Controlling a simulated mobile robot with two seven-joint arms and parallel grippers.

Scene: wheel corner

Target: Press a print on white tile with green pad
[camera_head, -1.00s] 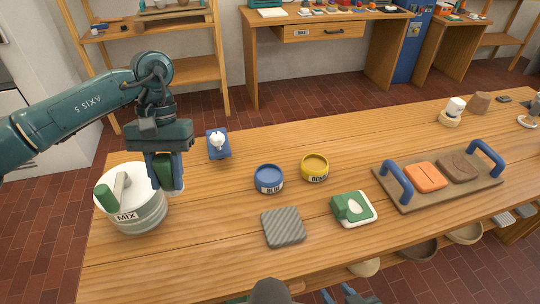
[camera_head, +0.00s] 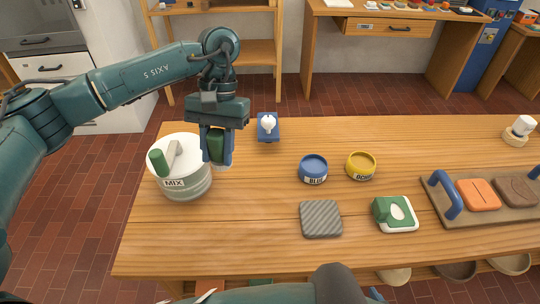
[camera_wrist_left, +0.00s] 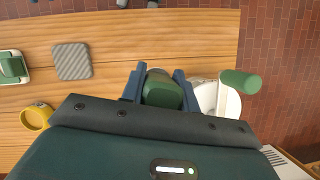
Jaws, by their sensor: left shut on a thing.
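My left gripper (camera_head: 217,160) is shut on a green block with a pale lower part, which I take as the green pad (camera_head: 216,147). It hangs upright by the right side of the MIX tub (camera_head: 186,185); I cannot tell whether it touches the table. The wrist view shows the green pad (camera_wrist_left: 161,91) between the blue fingers. A white-edged square, perhaps the white tile (camera_head: 410,227), lies right of centre with a green cover, a white oval and a green block on it. A bit of my right gripper (camera_head: 376,294) shows at the bottom edge, mostly hidden.
The MIX tub's lid carries a green cylinder (camera_head: 158,162). A grey ribbed square (camera_head: 320,218), a blue pot (camera_head: 313,168) and an ochre pot (camera_head: 361,164) stand mid-table. A blue-handled board (camera_head: 475,217) holds orange and brown tiles. Bare wood lies between tub and ribbed square.

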